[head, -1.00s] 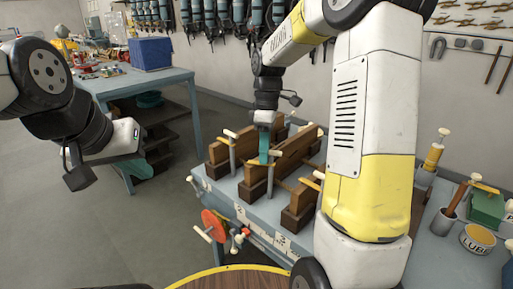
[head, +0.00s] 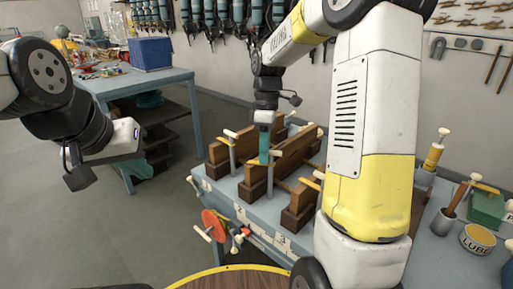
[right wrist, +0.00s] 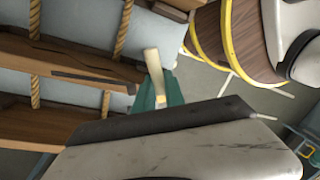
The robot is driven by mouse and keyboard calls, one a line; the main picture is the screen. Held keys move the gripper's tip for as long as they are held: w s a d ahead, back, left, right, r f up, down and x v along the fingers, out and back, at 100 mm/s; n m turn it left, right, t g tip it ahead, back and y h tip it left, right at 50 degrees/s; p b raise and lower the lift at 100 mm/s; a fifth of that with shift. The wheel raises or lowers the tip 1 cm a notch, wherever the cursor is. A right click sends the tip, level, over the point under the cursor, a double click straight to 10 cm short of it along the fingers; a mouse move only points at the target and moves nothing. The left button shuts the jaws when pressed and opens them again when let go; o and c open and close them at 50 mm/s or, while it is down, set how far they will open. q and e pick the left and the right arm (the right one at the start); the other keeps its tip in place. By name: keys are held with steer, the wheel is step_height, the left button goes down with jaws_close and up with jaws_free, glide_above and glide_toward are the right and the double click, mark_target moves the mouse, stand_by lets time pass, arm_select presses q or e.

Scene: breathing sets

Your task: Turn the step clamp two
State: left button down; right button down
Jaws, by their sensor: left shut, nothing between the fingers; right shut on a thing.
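Three clamps with pale crossbar handles stand in a row on wooden blocks on the blue bench (head: 215,192). My right gripper (head: 264,160) points down at the middle clamp (head: 271,180), its teal fingers shut on the pale handle (head: 276,153). In the right wrist view the handle (right wrist: 154,68) sticks out between the teal fingers (right wrist: 165,92). The left clamp (head: 232,152) and the right clamp (head: 316,175) stand apart from the gripper. My left gripper (head: 72,156) is shut and empty, away from the bench.
A red disc (head: 214,226) and pale knobs stick out from the bench front. A lube tin (head: 478,238), a cup (head: 444,220) and a green box (head: 487,207) stand at the right. Open floor lies left.

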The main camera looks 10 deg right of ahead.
steer(key=n, duration=0.3)
steer(key=s+n+h, duration=0.1)
steer(key=n, duration=0.3)
steer(key=n+h, duration=0.1)
steer(key=n, duration=0.3)
steer(key=shift+s+d+r, duration=0.1)
steer(key=shift+s+d, duration=0.1)
steer(key=shift+s, duration=0.1)
steer(key=shift+n, duration=0.3)
steer(key=c, duration=1.4)
jaws_free()
steer(key=shift+s, duration=0.1)
steer(key=v, duration=0.7)
steer(key=shift+r, duration=0.35)
